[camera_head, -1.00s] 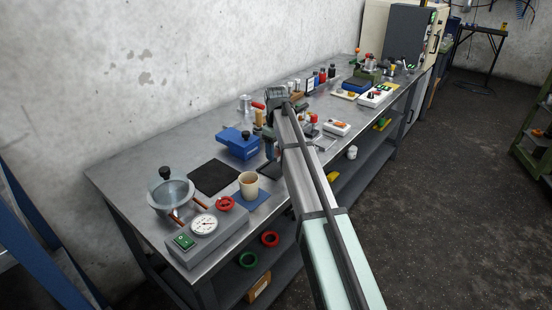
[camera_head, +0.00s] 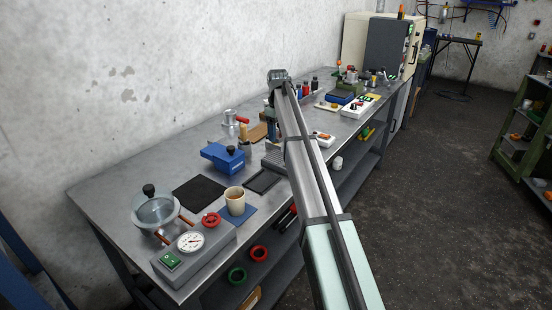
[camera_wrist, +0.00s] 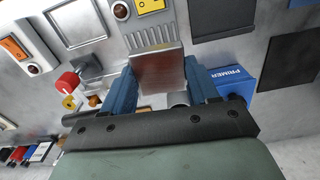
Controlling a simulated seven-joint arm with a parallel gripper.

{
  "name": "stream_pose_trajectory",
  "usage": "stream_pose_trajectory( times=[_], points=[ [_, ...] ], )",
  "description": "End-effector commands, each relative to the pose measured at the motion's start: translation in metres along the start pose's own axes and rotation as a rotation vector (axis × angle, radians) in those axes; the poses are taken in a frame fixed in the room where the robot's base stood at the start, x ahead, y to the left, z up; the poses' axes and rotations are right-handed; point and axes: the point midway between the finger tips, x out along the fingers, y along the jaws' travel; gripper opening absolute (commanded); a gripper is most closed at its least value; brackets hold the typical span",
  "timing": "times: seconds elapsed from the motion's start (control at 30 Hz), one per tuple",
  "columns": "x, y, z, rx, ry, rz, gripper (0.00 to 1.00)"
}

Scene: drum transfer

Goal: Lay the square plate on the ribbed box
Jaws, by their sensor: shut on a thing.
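My gripper (camera_wrist: 162,85) is shut on the square plate (camera_wrist: 158,72), a flat grey metal piece held between its two blue fingers in the wrist view. The grey ribbed box (camera_wrist: 150,37) shows just past the plate's far edge, and the plate hides part of it. In the head view, part of the ribbed box (camera_head: 271,162) shows on the bench beside my arm. I cannot tell the height of the plate above the box.
A blue PRIMER box (camera_wrist: 241,80) stands right of my fingers in the wrist view. A dark tray (camera_head: 262,181), a black mat (camera_head: 199,193) and a cup (camera_head: 235,201) lie nearer on the bench (camera_head: 112,197). A red-knobbed fixture (camera_wrist: 68,83) stands left of my gripper.

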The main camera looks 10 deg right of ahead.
Motion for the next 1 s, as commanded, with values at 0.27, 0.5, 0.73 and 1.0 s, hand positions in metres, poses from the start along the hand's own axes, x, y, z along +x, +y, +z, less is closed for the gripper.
stream_pose_trajectory(
  times=[0.27,0.5,0.73,1.0],
  points=[
    [0.002,0.014,-0.018,-0.067,0.0,0.0,0.1],
    [0.036,0.013,-0.017,-0.071,0.0,-0.001,0.1],
    [0.059,0.013,-0.018,-0.071,0.001,0.0,0.1],
    [0.087,0.013,-0.018,-0.071,0.001,0.0,0.1]
  ],
)
